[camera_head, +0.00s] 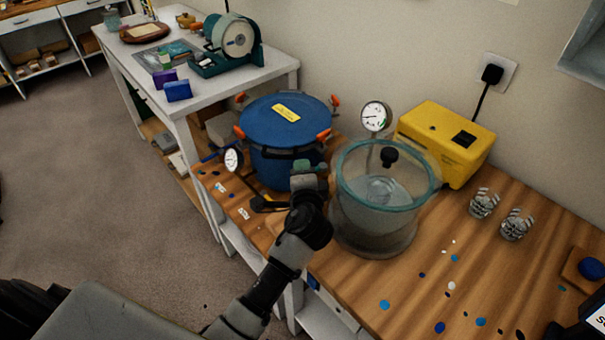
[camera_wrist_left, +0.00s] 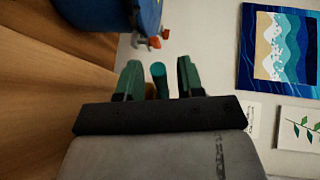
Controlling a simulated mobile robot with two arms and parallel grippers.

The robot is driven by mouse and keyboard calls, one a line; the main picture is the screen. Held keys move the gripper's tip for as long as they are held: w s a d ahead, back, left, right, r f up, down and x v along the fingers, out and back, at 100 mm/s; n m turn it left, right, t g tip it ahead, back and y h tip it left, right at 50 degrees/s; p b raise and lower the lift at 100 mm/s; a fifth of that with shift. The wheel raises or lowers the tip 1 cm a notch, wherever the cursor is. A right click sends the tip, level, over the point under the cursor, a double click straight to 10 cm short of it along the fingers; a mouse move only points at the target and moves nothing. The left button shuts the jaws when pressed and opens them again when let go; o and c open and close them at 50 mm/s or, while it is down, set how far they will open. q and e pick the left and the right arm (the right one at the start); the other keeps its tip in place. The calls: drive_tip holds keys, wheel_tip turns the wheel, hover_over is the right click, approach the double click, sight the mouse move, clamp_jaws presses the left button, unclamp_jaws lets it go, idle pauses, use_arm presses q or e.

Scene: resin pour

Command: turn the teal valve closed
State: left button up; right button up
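The teal valve (camera_wrist_left: 158,78) shows in the left wrist view as a short teal bar between the two green fingers of my left gripper (camera_wrist_left: 158,82). Gaps show on both sides of it, so the fingers are open around it and not closed on it. In the head view my left gripper (camera_head: 309,174) is between the blue pressure pot (camera_head: 285,125) and the clear chamber with a teal rim (camera_head: 352,205). The valve cannot be made out there behind the gripper. My right gripper cannot be made out in either view.
The yellow pump box (camera_head: 455,143) and a round gauge (camera_head: 375,116) stand behind the chamber. Another gauge (camera_head: 233,159) is left of the pot. Two patterned cups (camera_head: 484,204) stand to the right.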

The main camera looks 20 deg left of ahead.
use_arm(q)
drive_tip(key=b+v, duration=0.1)
drive_tip(key=v, duration=0.8)
drive_tip(key=shift+s+d+b, duration=0.15)
drive_tip(key=shift+s+b, duration=0.05)
drive_tip(key=shift+b, duration=0.1)
drive_tip(key=shift+s+d+r, duration=0.15)
drive_tip(key=shift+s+d, duration=0.1)
drive_tip(key=shift+s, duration=0.4)
